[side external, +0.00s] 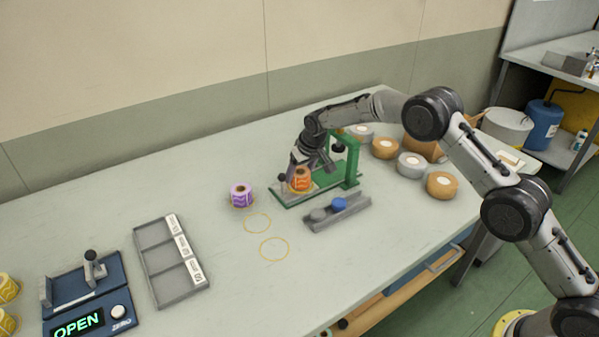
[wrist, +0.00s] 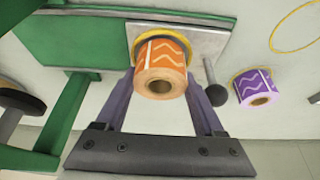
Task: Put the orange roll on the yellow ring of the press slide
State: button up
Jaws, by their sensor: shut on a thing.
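The orange roll (side external: 301,179) has white zigzag lines and stands upright at the grey slide plate (side external: 312,188) of the green press (side external: 350,165). In the wrist view the orange roll (wrist: 161,72) sits between the two fingers of my gripper (wrist: 162,90), which is shut on it. The yellow ring (wrist: 137,36) shows as an arc around the roll's far end, against the slide plate (wrist: 195,40). The roll hides most of the ring, and I cannot tell whether the roll touches the plate. A dark ball-ended handle (wrist: 215,93) is close beside the right finger.
A purple roll (side external: 241,195) stands on a yellow ring left of the press. Two empty yellow rings (side external: 273,248) lie on the table nearby. Several tan and grey rolls (side external: 441,185) stand right of the press.

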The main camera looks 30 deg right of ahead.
jog(key=shift+f, duration=0.15)
dwell(0.4)
jog(key=o, duration=1.1)
jog(key=shift+a, duration=0.15)
jog(key=shift+w+r, duration=0.1)
jog(key=shift+r, duration=3.65)
jog(key=shift+d, duration=0.2)
